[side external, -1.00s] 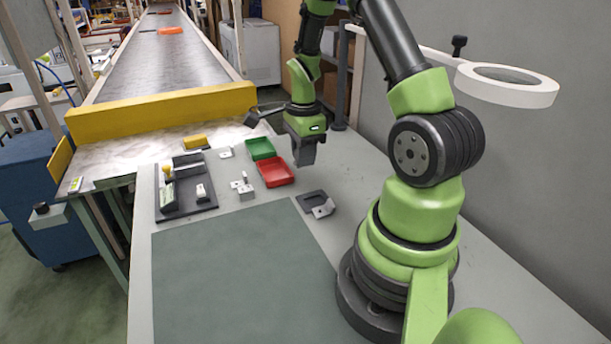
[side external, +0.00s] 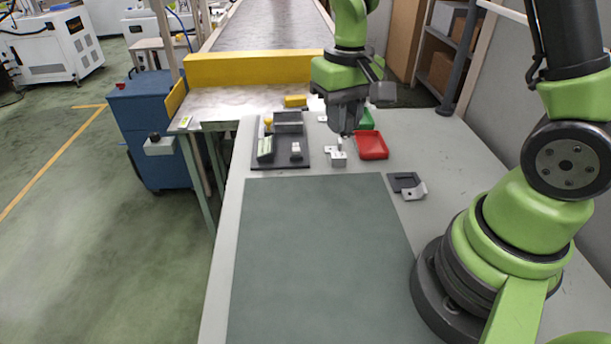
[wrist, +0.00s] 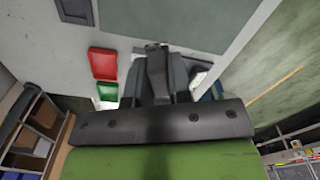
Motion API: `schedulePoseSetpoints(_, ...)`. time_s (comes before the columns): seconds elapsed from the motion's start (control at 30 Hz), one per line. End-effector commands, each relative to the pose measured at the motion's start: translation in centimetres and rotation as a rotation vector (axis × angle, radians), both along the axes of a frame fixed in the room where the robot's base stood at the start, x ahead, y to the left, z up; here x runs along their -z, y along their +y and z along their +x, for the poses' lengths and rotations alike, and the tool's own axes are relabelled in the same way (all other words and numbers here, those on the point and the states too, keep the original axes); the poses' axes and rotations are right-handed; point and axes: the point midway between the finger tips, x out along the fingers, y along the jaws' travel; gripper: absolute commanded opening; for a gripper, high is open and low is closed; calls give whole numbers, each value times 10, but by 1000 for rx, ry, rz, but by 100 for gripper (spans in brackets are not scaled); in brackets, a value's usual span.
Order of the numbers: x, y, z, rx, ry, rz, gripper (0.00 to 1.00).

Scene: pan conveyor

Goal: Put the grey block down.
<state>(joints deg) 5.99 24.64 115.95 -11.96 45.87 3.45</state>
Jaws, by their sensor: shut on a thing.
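My gripper (side external: 346,122) is above the table, with its fingers pointing down, between the dark fixture tray and the red bin. It is shut on the grey block, which is hard to tell from the grey fingers in the side view. In the wrist view the block (wrist: 157,72) shows as a dark grey piece between the fingers (wrist: 158,85). Below the gripper in the side view is a small light metal bracket (side external: 338,160) with a pin near it. I cannot tell the exact gap between block and table.
A red bin (side external: 372,146) and a partly hidden green bin (side external: 366,119) stand to the right. A dark tray (side external: 280,161) with several parts is to the left. A dark plate with a metal bracket (side external: 413,192) lies front right. The grey-green mat (side external: 320,260) is clear.

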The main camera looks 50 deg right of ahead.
Motion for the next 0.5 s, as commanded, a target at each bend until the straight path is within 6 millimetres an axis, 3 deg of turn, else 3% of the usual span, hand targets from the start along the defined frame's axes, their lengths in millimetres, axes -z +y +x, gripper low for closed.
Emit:
schedulePoseSetpoints(0.1, -8, 18, 0, -217, -2, -1, 0)
schedulePoseSetpoints(0.27, -9, 29, -2, -358, 0, -1, 0)
schedulePoseSetpoints(0.5, 35, 45, -14, -384, 13, 0, 0)
